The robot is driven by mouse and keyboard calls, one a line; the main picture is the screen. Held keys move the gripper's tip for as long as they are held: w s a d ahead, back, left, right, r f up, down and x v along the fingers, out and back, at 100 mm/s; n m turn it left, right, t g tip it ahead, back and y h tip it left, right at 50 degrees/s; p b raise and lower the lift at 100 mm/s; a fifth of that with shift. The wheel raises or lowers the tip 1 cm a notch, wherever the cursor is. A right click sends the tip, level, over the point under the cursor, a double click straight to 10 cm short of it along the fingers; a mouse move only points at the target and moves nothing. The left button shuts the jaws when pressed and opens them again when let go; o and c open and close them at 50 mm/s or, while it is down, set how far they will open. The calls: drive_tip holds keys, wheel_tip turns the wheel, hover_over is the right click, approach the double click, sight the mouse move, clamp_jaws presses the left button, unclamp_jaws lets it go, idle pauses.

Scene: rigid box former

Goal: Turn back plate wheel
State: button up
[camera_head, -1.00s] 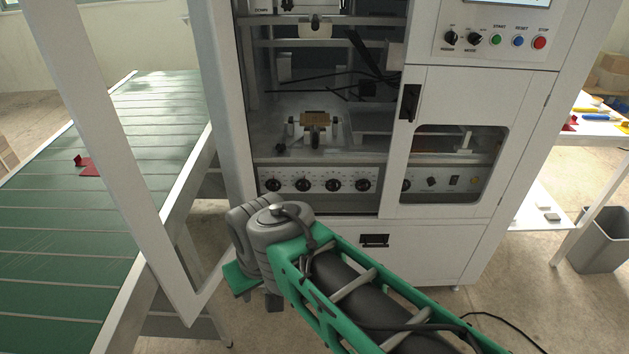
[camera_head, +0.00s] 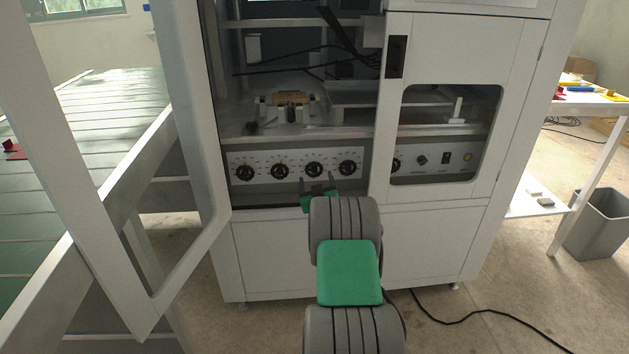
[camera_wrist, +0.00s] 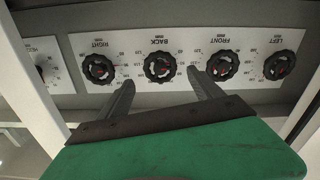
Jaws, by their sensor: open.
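The back plate wheel is a black knob with a red centre under the upside-down BACK label in the wrist view (camera_wrist: 160,68). In the head view it is the third knob from the left (camera_head: 314,169). My gripper (camera_wrist: 160,82) is open and empty, its fingertips pointing at this wheel, one to each side of it in the wrist view. In the head view my gripper (camera_head: 318,184) sits just below and in front of the wheel. The fingers do not appear to be around it; the exact gap is hard to tell.
The RIGHT wheel (camera_wrist: 99,69) and FRONT wheel (camera_wrist: 222,66) flank it closely; the LEFT wheel (camera_wrist: 280,65) is farther off. The open cabinet door (camera_head: 205,235) stands at left. The closed right door (camera_head: 440,195) borders the opening. A shelf edge (camera_head: 300,137) runs above the dial panel.

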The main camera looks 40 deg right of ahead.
sight(314, 170)
drive_tip(key=x, duration=0.4)
drive_tip(key=shift+w+d+b, duration=0.2)
drive_tip(key=shift+w+b, duration=0.1)
drive_tip(key=shift+w, duration=0.05)
drive_tip(key=shift+c, duration=0.4)
drive_tip(key=c, duration=1.3)
